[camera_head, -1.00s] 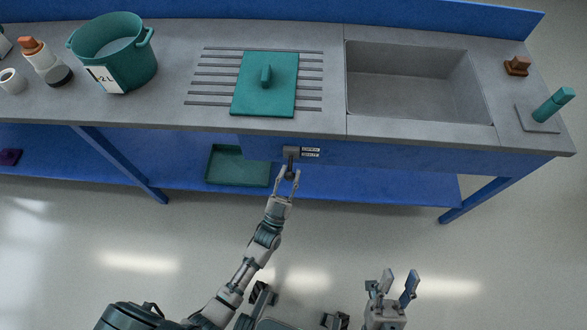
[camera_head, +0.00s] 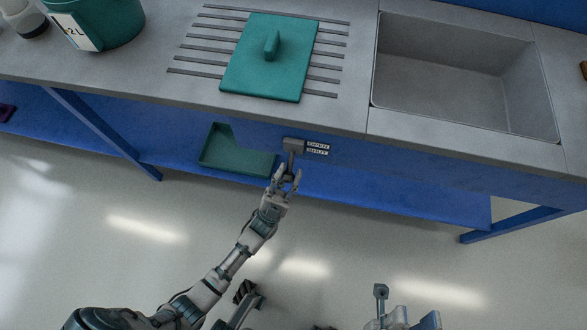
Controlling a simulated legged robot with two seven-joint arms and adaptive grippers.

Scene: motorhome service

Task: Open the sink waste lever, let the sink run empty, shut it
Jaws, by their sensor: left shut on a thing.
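The waste lever (camera_head: 293,147) is a dark grey handle on the blue front panel, below the counter edge and left of the sink. It hangs down, beside small OPEN and SHUT labels (camera_head: 318,149). My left gripper (camera_head: 284,177) is shut on the lower end of the lever, and its fingers partly hide that end. The grey sink basin (camera_head: 465,85) is at the upper right; its floor looks bare, and I see no clear water surface. My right gripper (camera_head: 407,304) is open and empty over the floor at the bottom, partly cut off.
A teal board with a knob (camera_head: 268,70) lies on the ribbed drainer. A teal 2L pot (camera_head: 110,25) stands at the upper left. A teal tray (camera_head: 235,158) sits on the blue lower shelf (camera_head: 400,200), left of the lever. The floor in front is clear.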

